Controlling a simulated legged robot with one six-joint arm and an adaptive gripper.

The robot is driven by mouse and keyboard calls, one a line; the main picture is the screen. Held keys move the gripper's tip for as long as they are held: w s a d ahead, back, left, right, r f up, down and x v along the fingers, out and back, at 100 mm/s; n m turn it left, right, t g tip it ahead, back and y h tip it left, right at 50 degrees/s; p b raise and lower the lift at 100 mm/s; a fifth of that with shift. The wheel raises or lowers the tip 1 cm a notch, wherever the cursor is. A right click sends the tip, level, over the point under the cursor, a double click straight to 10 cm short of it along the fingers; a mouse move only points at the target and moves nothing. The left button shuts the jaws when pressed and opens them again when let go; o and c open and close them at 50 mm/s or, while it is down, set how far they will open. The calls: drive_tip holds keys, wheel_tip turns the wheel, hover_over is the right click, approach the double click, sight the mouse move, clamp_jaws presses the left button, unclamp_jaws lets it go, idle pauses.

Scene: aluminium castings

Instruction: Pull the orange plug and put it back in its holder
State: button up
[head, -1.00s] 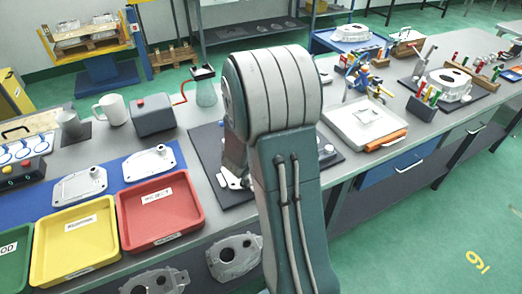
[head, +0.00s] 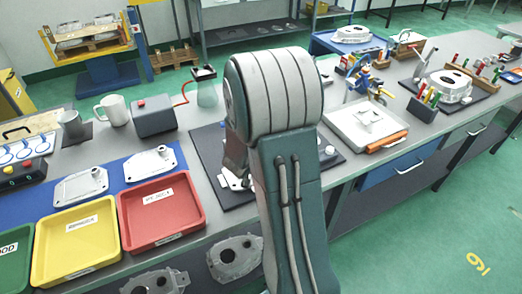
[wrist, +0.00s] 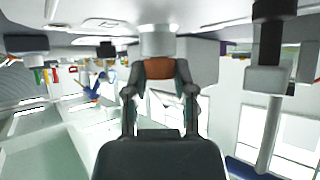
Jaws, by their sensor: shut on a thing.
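In the wrist view my gripper (wrist: 160,74) has its two dark fingers closed on the sides of the orange plug (wrist: 160,90). The plug looks brownish orange in shadow. A pale grey cylindrical part (wrist: 157,42) is right beyond the plug; I cannot tell whether the plug is seated in it or apart. In the head view my own arm hides the gripper and the plug. A black mat (head: 208,150) with partly hidden metal parts lies behind the arm. I cannot make out the plug's holder.
Red (head: 160,232) and yellow (head: 75,268) trays stand at the front left. A pale tray (head: 345,128) with an orange-handled tool (head: 387,141) lies right of the arm.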

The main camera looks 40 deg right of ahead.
wheel_tip(320, 180, up, 3)
drive_tip(key=shift+r, duration=0.15)
drive_tip(key=s+d+r, duration=0.2)
drive_tip(key=s+r, duration=0.3)
drive_tip(key=r, duration=0.1)
drive_tip(key=s+d+r, duration=0.4)
drive_tip(key=s, duration=0.4)
drive_tip(key=w+d+f+m+g+h, duration=0.1)
drive_tip(key=d+f+m+g, duration=0.4)
drive_tip(key=d+f+m, duration=0.1)
drive_tip(key=shift+w+f+g+h, duration=0.25)
drive_tip(key=shift+f+g+h, duration=0.05)
drive_tip(key=shift+f+g, duration=0.1)
drive_tip(key=shift+f, duration=2.85)
drive_tip(key=shift+f, duration=1.15)
